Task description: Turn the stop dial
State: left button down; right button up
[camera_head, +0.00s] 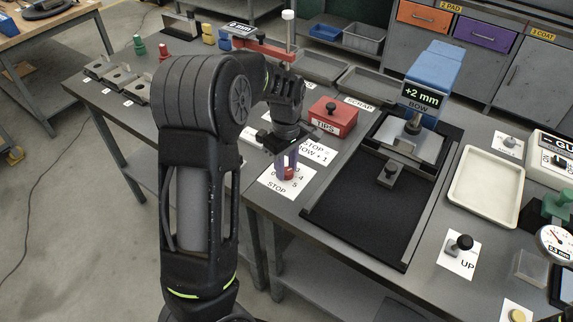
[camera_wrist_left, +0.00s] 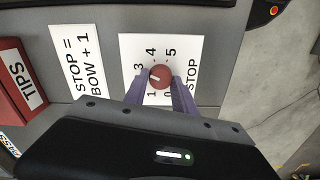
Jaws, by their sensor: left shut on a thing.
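The stop dial is a small red round knob (camera_wrist_left: 160,74) on a white card (camera_wrist_left: 127,44) marked STOP with numbers around it. My left gripper (camera_wrist_left: 158,85) comes down over it, with one purple finger on each side, shut on the knob. A white mark on the knob points toward the left in the wrist view; the number it meets is partly hidden by a finger. In the head view the dial (camera_head: 289,174) shows low between the fingers, on the STOP card (camera_head: 272,186) near the table's front edge. My right gripper is not in view.
A sign (camera_wrist_left: 76,60) beside the dial reads STOP = BOW + 1. The blue BOW device (camera_head: 435,75) displays +2 mm. A red TIPS box (camera_head: 333,117) stands behind the dial, a black-framed bed (camera_head: 365,215) to its right. An UP knob (camera_head: 461,243) is farther right.

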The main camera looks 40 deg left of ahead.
aim_at(286, 170)
pick_arm(q)
jog(key=shift+r, duration=0.1)
dwell(0.3)
jog(key=c, duration=1)
grip_release()
notch_tip(286, 170, up, 8)
jog(key=shift+f+b, duration=0.1)
jog(key=shift+b, duration=0.3)
jog(key=shift+f, duration=0.1)
